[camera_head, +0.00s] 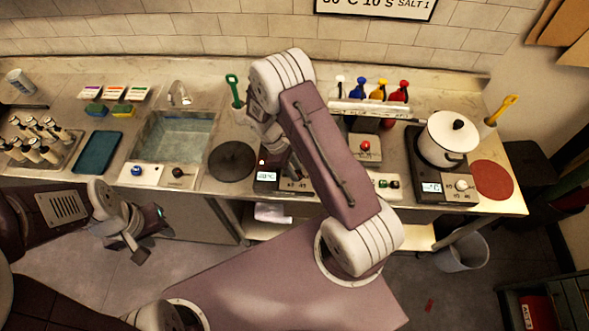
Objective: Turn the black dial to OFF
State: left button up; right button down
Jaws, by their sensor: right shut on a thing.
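My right gripper (291,172) reaches down over the front of the left hotplate panel (266,177), beside its small display. It is shut on what appears to be the black dial there; the fingers and arm hide the dial and its pointer, so its setting cannot be read. Printed figures show on the panel below the fingers. My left gripper (139,246) hangs empty in front of the counter, below the sink, and its jaw opening is unclear.
Near the sink (147,154) are a blue knob (137,170) and another dark knob (178,173). A white pot (447,140) stands on the right hotplate (420,178). A dark round mat (231,161) lies left of my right gripper. A red button box (366,148) is behind my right arm.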

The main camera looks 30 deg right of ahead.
jog(key=shift+s+n+t+h, duration=0.1)
jog(key=shift+n+t+h, duration=0.25)
jog(key=shift+n, duration=0.75)
jog(key=n+t+b, duration=0.1)
jog(key=n, duration=0.1)
jog(key=shift+s+n+h, duration=0.1)
jog(key=shift+n+h, duration=0.15)
jog(key=shift+n, duration=0.05)
jog(key=n+t+b, duration=0.1)
jog(key=n+b, duration=0.1)
jog(key=n, duration=0.2)
jog(key=shift+s+f+b, duration=0.1)
jog(key=shift+s+b, duration=0.05)
jog(key=shift+b, duration=0.2)
jog(key=shift+n+t+b, duration=0.65)
jog(key=shift+n+b, duration=0.2)
jog(key=shift+n, duration=0.35)
jog(key=shift+r, duration=0.2)
jog(key=c, duration=1.1)
grip_release()
